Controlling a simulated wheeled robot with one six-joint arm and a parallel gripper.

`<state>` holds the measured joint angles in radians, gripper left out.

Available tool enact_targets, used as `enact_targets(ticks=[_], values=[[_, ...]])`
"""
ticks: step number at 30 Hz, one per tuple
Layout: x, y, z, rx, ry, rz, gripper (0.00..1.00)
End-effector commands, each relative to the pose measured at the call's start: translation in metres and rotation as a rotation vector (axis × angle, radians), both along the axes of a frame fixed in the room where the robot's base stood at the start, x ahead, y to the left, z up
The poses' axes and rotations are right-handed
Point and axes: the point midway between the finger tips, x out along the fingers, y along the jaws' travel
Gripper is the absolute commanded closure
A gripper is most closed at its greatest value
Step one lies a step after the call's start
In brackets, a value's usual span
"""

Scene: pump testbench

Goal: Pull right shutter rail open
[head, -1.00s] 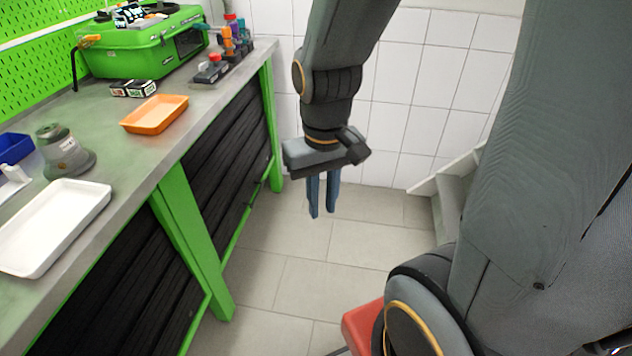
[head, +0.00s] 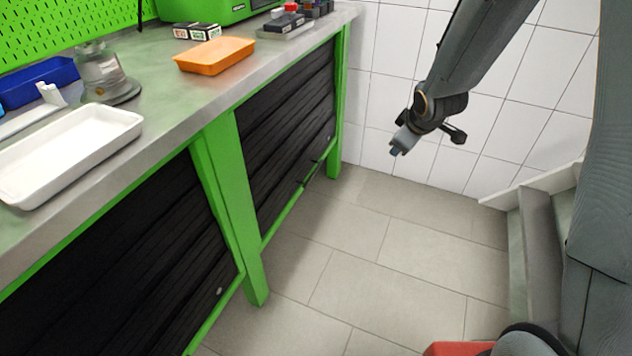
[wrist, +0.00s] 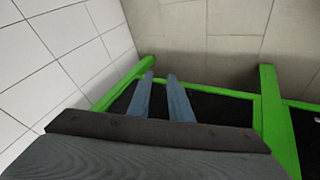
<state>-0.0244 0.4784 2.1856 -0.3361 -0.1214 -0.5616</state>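The right shutter (head: 285,120) is a black slatted panel inside the green bench frame, right of the middle green leg. It looks closed. A small dark handle-like piece (head: 311,174) shows near its lower edge; I cannot tell if this is the rail. In the wrist view a dark panel (wrist: 222,104) sits within green frame bars, partly hidden by my gripper. My gripper (head: 394,152) is in the air to the right of the shutter, near the white tiled wall, touching nothing visible. Its two blue-grey fingers (wrist: 161,76) are apart with nothing between them.
The left shutter (head: 120,250) is also black, with a small round knob. The bench top (head: 160,100) holds an orange tray (head: 214,56), a white tray (head: 70,150) and a grey device (head: 103,75). Steps (head: 545,215) stand at right. The floor (head: 350,250) before the bench is clear.

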Motion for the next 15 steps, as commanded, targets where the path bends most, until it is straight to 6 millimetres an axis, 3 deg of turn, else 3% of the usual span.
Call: enact_targets(ticks=[1, 6, 12, 15], values=[[0.025, 0.007, -0.031, -0.019, -0.041, 0.07, 0.82], [0.097, 0.039, -0.091, -0.093, -0.216, 0.328, 0.82], [0.16, 0.084, -0.165, -0.176, -0.435, 0.612, 0.82], [0.183, 0.109, -0.202, -0.213, -0.552, 0.745, 0.82]])
